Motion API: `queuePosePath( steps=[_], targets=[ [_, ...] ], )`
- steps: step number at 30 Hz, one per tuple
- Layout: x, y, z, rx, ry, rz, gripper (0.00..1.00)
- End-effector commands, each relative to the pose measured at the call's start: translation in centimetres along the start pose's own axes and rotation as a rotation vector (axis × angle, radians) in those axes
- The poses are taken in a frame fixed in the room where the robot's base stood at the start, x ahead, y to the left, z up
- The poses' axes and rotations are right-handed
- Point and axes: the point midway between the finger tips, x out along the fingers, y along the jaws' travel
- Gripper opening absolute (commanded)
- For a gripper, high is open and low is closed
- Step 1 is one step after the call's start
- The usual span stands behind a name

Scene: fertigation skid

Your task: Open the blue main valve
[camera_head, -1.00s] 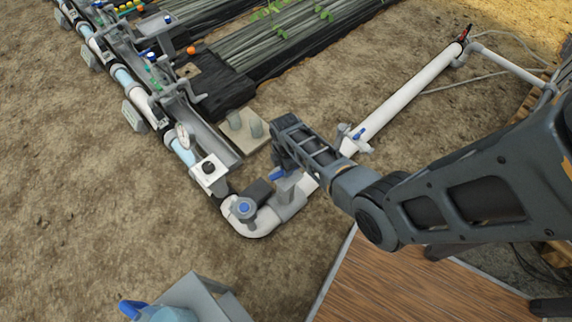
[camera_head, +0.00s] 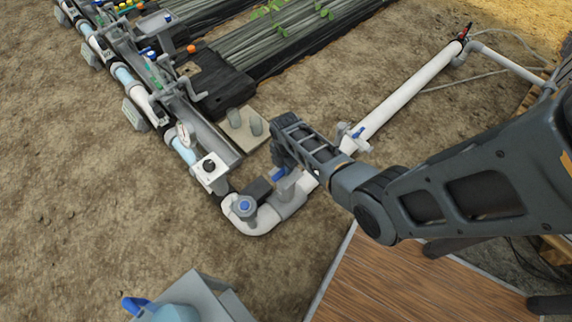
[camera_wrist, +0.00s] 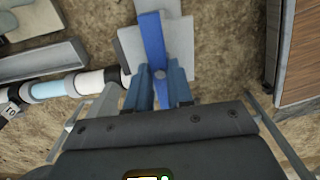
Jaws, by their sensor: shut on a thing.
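The blue main valve's lever (camera_wrist: 153,38) runs up and down in the wrist view, over a pale grey body. In the head view a short part of the blue lever (camera_head: 279,174) shows beside the grey valve body (camera_head: 286,188) on the white pipe. My gripper (camera_wrist: 160,76) is shut on the lever, one finger on each side. In the head view my wrist and forearm hide the fingers and much of the lever.
A smaller valve with a blue lever (camera_head: 358,133) sits on the long white pipe (camera_head: 412,88). A round blue-capped fitting (camera_head: 244,205) stands by the pipe bend. A wooden platform (camera_head: 410,285) lies at lower right; bare soil is clear at left.

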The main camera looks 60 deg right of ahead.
Motion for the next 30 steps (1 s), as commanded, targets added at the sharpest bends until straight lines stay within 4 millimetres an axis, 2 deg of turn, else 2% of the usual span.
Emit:
queuePosePath(
  steps=[1,9,16,19,30],
  targets=[
    [0.0,0.1,-0.1,-0.004,0.001,0.001,0.22],
    [0.0,0.0,-0.1,-0.002,0.000,0.000,0.47],
    [-0.1,0.0,0.0,-0.001,0.000,0.000,0.47],
    [-0.9,0.0,0.0,-0.001,0.000,0.000,0.47],
    [-6.5,0.0,-0.1,-0.002,0.000,0.001,0.47]
  ],
)
